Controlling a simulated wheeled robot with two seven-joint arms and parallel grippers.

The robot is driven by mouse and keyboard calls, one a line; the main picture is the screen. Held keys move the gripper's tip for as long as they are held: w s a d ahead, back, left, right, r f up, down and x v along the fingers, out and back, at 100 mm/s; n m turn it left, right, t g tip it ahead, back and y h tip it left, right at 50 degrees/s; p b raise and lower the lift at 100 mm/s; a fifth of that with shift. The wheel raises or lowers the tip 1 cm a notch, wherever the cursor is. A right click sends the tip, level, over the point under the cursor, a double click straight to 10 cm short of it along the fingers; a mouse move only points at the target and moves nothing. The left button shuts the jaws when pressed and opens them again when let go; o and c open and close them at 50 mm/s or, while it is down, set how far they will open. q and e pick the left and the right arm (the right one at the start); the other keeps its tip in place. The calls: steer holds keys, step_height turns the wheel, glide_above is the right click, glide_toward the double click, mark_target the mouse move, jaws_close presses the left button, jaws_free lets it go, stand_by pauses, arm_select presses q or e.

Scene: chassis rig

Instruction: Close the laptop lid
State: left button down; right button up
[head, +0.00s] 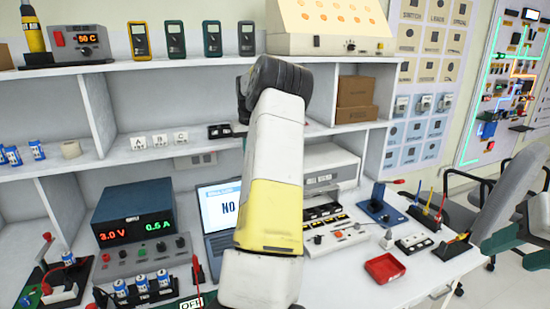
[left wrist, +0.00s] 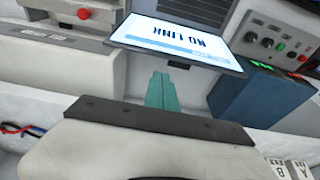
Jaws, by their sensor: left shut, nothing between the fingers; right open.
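The laptop (head: 219,207) stands open on the bench in the head view, its lit screen reading "NO". My left arm covers its right part, and the keyboard side is mostly hidden. In the left wrist view the laptop screen (left wrist: 180,38) appears upside down with "NO LINK". My left gripper (left wrist: 160,76) is shut and empty, its teal fingertips close to the lid's top edge; I cannot tell whether they touch. It is not visible in the head view. My right gripper (head: 512,236) is open and empty at the right edge, well away from the laptop.
A blue power supply (head: 141,233) stands left of the laptop. A grey box instrument (head: 332,167) stands behind my left arm. A red tray (head: 385,268), switch boxes and small boards lie on the right bench. Shelves (head: 180,61) run above. A chair (head: 508,188) stands at right.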

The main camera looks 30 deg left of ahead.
arm_select(q)
step_height(320, 180, down, 8)
steer(key=w+a, duration=0.1)
stand_by(0.5)
